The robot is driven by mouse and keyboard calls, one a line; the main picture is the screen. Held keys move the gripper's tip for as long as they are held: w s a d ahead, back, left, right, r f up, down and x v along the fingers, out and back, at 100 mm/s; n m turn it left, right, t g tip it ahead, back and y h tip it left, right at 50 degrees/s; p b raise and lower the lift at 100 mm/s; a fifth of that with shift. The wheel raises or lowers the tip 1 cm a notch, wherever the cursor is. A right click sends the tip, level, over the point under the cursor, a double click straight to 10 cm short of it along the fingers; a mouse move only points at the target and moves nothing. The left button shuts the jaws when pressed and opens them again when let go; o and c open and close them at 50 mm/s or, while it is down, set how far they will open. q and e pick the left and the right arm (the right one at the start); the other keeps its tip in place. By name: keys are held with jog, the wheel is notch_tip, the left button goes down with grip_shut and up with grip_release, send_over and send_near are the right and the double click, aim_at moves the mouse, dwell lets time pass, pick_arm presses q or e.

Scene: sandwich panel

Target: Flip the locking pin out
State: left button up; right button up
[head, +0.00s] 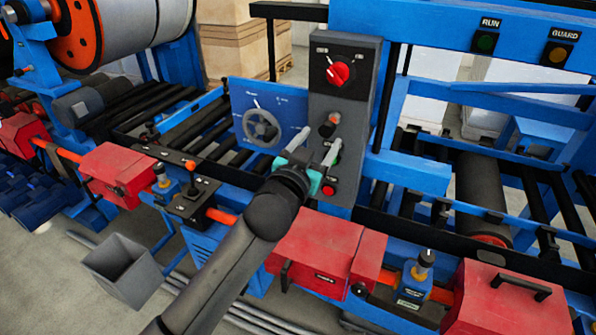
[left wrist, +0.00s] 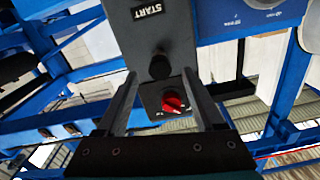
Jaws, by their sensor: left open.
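My left gripper (head: 314,136) is open, with its two pale fingers pointing up at the front of a grey control box (head: 360,60). The box carries a red rotary knob (head: 338,71) near its top and a dark, orange-tipped knob (head: 331,120) below it. In the left wrist view, a black round knob (left wrist: 160,66) stands between the open fingers, apart from both, with the red rotary knob (left wrist: 173,103) beside it and an upside-down START label. Nothing is held. I cannot tell for sure which part is the locking pin. My right gripper is not in view.
A blue panel with a grey handwheel (head: 261,127) is left of the box. A joystick box (head: 190,194) stands further left. Red covers (head: 325,252) and a small blue unit with a black knob (head: 416,280) line the front. A grey bin (head: 121,270) is on the floor.

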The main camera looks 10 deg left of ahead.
pick_arm(q)
jog(key=b+v, duration=0.1)
jog(key=v, duration=1)
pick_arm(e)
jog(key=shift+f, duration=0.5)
pick_arm(q)
jog(key=shift+s+a, duration=0.1)
